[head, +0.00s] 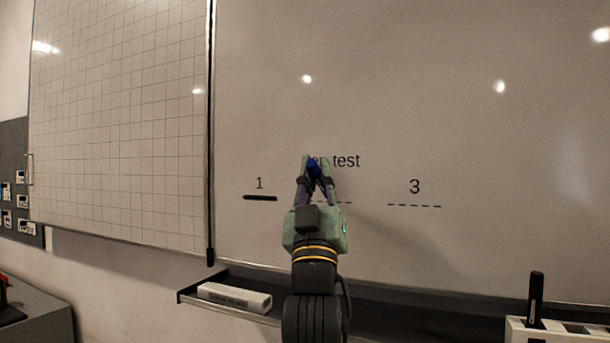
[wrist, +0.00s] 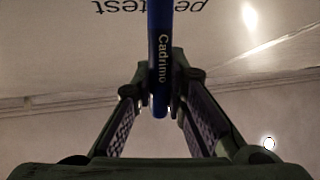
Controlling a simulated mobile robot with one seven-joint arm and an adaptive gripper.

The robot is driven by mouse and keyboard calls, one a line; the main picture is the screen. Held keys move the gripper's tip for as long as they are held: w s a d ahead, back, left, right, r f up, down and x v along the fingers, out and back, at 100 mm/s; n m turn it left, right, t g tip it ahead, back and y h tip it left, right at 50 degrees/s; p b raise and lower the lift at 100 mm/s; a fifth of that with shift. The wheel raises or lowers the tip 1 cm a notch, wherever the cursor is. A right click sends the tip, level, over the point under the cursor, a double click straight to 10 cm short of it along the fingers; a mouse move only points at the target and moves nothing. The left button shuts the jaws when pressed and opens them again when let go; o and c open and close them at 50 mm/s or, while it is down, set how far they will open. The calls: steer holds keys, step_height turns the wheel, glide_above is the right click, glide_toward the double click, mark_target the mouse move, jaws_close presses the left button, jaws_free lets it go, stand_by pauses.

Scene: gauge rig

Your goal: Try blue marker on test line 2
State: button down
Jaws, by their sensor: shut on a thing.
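My gripper (head: 316,172) is shut on the blue marker (head: 314,170) in front of the whiteboard (head: 480,120). In the wrist view the blue marker (wrist: 160,60) stands between the two fingertips (wrist: 160,100), with "Cadrimo" written on its barrel. In the head view, a dashed test line (head: 340,203) shows just right of my gripper. Its left part and its number are hidden behind my gripper. I cannot tell whether the marker touches the board.
Line 1 (head: 260,198) bears a thick black stroke. Line 3 (head: 414,206) is dashed. A white eraser (head: 235,297) lies on the tray (head: 285,286) below. A black marker (head: 535,298) stands in a white holder (head: 515,330) at lower right. A gridded board (head: 120,120) is at left.

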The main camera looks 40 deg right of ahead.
steer(key=shift+s+d, duration=0.95)
steer(key=shift+s, duration=1.25)
steer(key=w+a, duration=0.4)
steer(key=w, duration=0.6)
steer(key=shift+w+a, duration=0.1)
steer(key=s+a, duration=0.2)
steer(key=a, duration=0.3)
steer(key=shift+s+a+b, duration=0.2)
steer(key=shift+a+b, duration=0.1)
steer(key=shift+s+a, duration=0.3)
steer(key=shift+a, duration=0.4)
steer(key=shift+s+a, duration=0.25)
steer(key=shift+a, duration=0.4)
